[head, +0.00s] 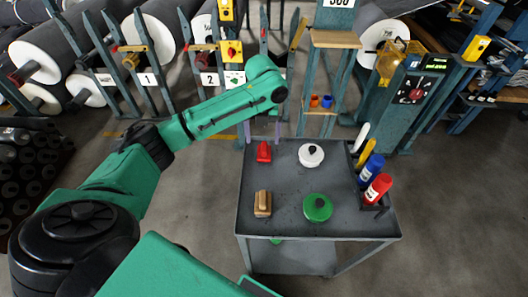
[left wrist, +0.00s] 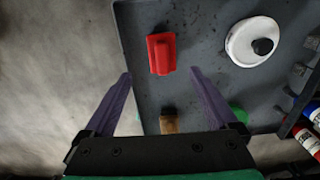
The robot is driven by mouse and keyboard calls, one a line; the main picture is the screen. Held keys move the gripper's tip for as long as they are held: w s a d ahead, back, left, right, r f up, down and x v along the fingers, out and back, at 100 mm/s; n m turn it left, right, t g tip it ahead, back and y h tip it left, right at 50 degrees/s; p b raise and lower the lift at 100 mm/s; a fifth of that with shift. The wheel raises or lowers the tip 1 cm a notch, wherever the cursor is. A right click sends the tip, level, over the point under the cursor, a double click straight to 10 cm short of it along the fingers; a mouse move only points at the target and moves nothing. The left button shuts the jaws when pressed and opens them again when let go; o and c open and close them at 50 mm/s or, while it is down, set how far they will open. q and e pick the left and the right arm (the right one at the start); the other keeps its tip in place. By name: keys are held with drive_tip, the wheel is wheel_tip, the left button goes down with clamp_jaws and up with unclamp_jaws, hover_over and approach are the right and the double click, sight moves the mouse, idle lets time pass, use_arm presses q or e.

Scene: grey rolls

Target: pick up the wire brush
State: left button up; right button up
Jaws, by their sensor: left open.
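A wooden block-shaped tool with a raised grip (head: 262,204), which looks like the wire brush, lies on the grey cart top (head: 282,222) at its near left. Its bristles cannot be made out. In the left wrist view its end (left wrist: 169,122) shows just above the gripper's mount, which hides the rest. My left gripper (head: 262,133) is open and empty, its purple fingers pointing down near the cart's far left edge. In the left wrist view the open fingertips (left wrist: 160,75) are either side of the lower end of a red tool (left wrist: 161,52). My right gripper is not in view.
The red tool (head: 264,151) lies beyond the wooden one. A white round lidded item (head: 311,155) and a green one (head: 317,207) lie to the right. Several bottles, including a red one (head: 378,188), stand along the right edge. Racks of grey rolls (head: 85,42) stand behind.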

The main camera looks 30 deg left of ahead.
sight(264, 146)
use_arm(q)
drive_tip(key=f, duration=0.6)
drive_tip(key=shift+w+f+p, duration=0.1)
drive_tip(key=shift+w+p, duration=0.25)
drive_tip(key=shift+f, duration=0.55)
drive_tip(key=shift+c, duration=1.2)
clamp_jaws()
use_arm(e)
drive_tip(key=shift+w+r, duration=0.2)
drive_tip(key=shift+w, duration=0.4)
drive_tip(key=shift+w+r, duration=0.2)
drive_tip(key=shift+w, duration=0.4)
use_arm(q)
drive_tip(key=shift+w, duration=0.1)
wheel_tip(264, 146, up, 20)
drive_tip(key=shift+p, duration=0.35)
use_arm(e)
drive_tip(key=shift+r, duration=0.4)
